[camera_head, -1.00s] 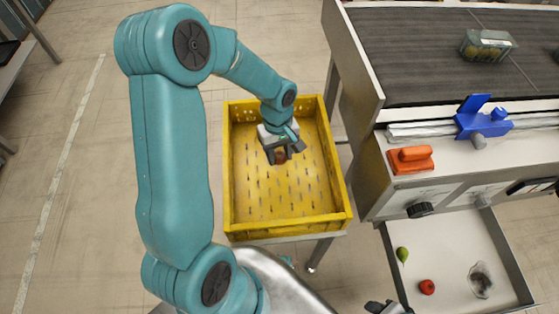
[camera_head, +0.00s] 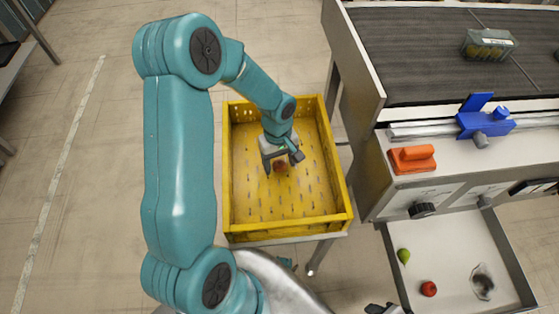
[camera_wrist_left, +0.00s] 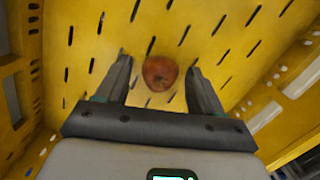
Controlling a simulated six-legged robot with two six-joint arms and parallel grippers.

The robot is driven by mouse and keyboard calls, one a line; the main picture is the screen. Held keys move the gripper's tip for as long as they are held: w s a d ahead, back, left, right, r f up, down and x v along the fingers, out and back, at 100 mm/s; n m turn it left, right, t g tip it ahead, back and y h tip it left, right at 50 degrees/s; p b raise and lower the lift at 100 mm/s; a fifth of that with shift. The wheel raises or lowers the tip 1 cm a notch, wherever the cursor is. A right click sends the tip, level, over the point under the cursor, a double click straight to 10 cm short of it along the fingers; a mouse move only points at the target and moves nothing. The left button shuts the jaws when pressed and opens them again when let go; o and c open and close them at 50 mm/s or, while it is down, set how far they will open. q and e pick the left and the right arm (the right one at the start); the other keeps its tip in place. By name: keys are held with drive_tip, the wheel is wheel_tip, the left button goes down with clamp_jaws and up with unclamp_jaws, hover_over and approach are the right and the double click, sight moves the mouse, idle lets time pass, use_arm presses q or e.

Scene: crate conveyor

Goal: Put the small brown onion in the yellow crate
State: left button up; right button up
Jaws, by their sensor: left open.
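The small brown onion (camera_wrist_left: 160,73) shows in the left wrist view between the spread fingers of my left gripper (camera_wrist_left: 160,88), with a gap on each side. In the head view the onion (camera_head: 280,166) is over the floor of the yellow crate (camera_head: 290,228), partly hidden by the gripper. My left gripper (camera_head: 283,168) is open, inside the crate's walls. I cannot tell exactly whether the onion touches the crate floor. My right gripper (camera_head: 384,309) shows only as a dark piece at the bottom edge.
A grey tray (camera_head: 455,268) at lower right holds a green pear (camera_head: 403,255), a red fruit (camera_head: 429,288) and a clear item (camera_head: 482,283). The conveyor (camera_head: 430,55) carries a clear box (camera_head: 488,44). An orange block (camera_head: 412,159) and a blue clamp (camera_head: 482,122) sit along its edge.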

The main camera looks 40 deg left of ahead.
use_arm(q)
drive_tip(key=shift+r, duration=0.25)
wheel_tip(320, 180, up, 12)
drive_tip(key=a+p, duration=0.1)
drive_tip(key=p, duration=0.1)
drive_tip(key=shift+w+a+f, duration=0.15)
drive_tip(key=shift+w, duration=0.2)
